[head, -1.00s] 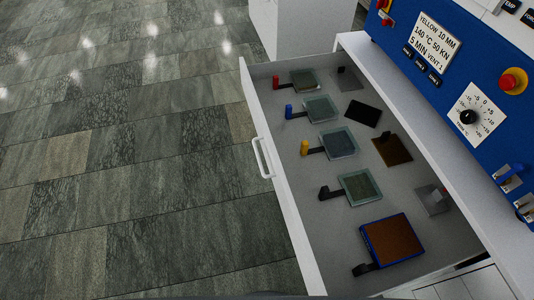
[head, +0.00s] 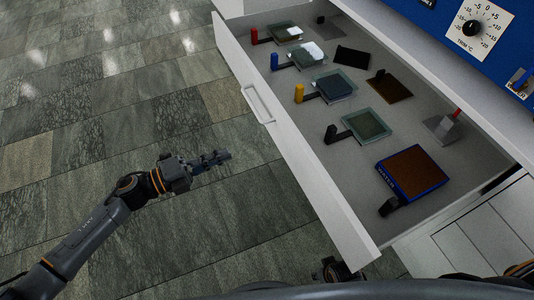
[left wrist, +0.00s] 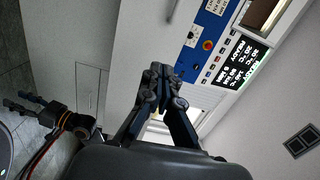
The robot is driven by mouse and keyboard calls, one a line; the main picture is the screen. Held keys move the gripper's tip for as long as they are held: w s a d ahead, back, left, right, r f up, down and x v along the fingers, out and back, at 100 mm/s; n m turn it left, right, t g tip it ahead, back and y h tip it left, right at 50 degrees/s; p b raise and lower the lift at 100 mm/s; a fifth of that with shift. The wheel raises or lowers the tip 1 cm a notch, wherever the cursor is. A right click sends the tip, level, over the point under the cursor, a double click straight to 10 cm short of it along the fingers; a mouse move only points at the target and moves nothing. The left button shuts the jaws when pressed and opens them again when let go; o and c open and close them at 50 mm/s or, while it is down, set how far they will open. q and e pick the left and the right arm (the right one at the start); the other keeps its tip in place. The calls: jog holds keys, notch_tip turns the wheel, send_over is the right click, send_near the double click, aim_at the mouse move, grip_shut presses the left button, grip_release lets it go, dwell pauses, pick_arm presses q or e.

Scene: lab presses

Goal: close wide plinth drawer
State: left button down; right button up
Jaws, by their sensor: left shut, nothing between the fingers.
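The wide plinth drawer (head: 330,205) stands pulled far out from under the press in the head view. A white bar handle (head: 258,104) is on its front. My left gripper (head: 226,155) is shut and empty, over the floor to the left of the drawer front, clear of it. Its closed fingers also show in the left wrist view (left wrist: 158,75). My right gripper (left wrist: 24,103) shows small at the left of the left wrist view; its jaw state is unclear. A dark part of my arm shows at the bottom of the head view, below the drawer's near corner.
The drawer holds several plates with coloured handles, and a blue-framed brown plate (head: 412,172). The blue press panel (head: 440,30) rises above a white ledge. Open tiled floor (head: 120,80) lies left of the drawer.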

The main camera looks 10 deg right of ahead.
pick_arm(q)
send_near(284, 135)
jog(key=shift+m+g, duration=0.3)
jog(key=shift+m, duration=0.1)
jog(key=x, duration=0.5)
jog(key=shift+w+d+r, duration=0.15)
jog(key=shift+w+d, duration=0.05)
jog(key=shift+d, duration=0.15)
jog(key=shift+w+d, duration=0.2)
jog(key=shift+d, duration=0.4)
